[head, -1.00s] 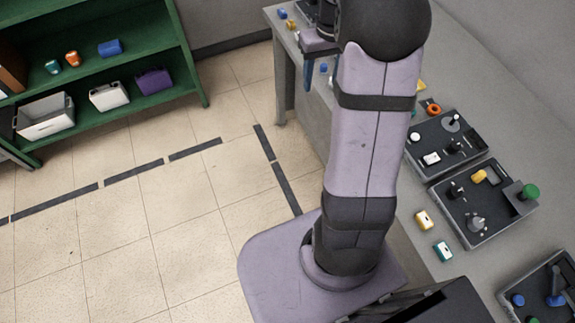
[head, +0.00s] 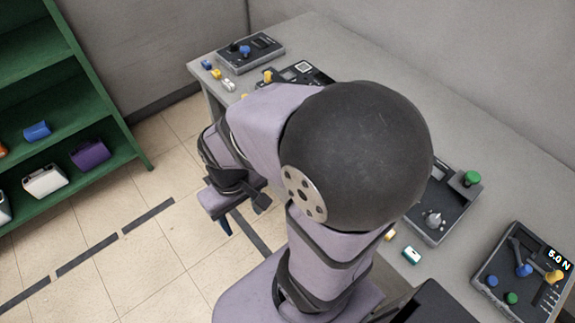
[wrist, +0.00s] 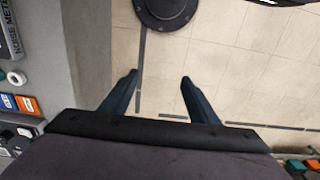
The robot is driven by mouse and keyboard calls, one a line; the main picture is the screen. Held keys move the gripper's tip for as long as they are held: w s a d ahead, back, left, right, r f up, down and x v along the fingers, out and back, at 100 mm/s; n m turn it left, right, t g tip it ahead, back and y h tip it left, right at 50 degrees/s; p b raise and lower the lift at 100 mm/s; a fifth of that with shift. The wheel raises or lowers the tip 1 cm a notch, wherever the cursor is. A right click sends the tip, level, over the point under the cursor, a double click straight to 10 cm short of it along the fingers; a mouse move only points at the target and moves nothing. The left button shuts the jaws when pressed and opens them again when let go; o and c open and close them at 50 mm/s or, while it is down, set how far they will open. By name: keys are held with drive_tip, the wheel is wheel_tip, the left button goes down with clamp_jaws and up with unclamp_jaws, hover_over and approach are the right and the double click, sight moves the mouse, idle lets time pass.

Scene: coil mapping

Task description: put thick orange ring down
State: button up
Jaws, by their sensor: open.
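My gripper (head: 224,226) hangs beside the table's edge over the tiled floor in the head view. In the wrist view my gripper (wrist: 160,79) has its two blue fingers spread apart, with only floor between them. It is open and empty. I cannot make out the thick orange ring in either view now. In the head view my arm covers the middle of the table, where an orange ring showed earlier.
The grey table (head: 345,55) carries several dark device panels, one at the far end (head: 250,53) and one at the right (head: 522,275). A green shelf (head: 95,120) stands left. Floor between is clear.

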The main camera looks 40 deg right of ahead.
drive_tip(key=w+d+r+b, duration=0.1)
drive_tip(key=w+d+b, duration=0.1)
drive_tip(key=w+d, duration=1.05)
drive_tip(key=w+d+t+y, duration=0.15)
drive_tip(key=w+d, duration=0.25)
drive_tip(key=d, duration=0.9)
drive_tip(key=s+d+f+t+b, duration=0.1)
drive_tip(key=s+d, duration=0.3)
drive_tip(key=d, duration=0.6)
drive_tip(key=s+d+f+t+h, duration=0.1)
drive_tip(key=s+d+f, duration=0.2)
drive_tip(key=d, duration=0.7)
drive_tip(key=s+d+f+t+b, duration=0.1)
drive_tip(key=s+d, duration=0.4)
drive_tip(key=d, duration=0.5)
drive_tip(key=shift+s+f+h+b, duration=0.25)
drive_tip(key=shift+s+f+b, duration=0.1)
drive_tip(key=shift+f, duration=0.05)
drive_tip(key=shift+p+x, duration=1.55)
drive_tip(key=shift+x, duration=2.1)
drive_tip(key=shift+s, duration=0.1)
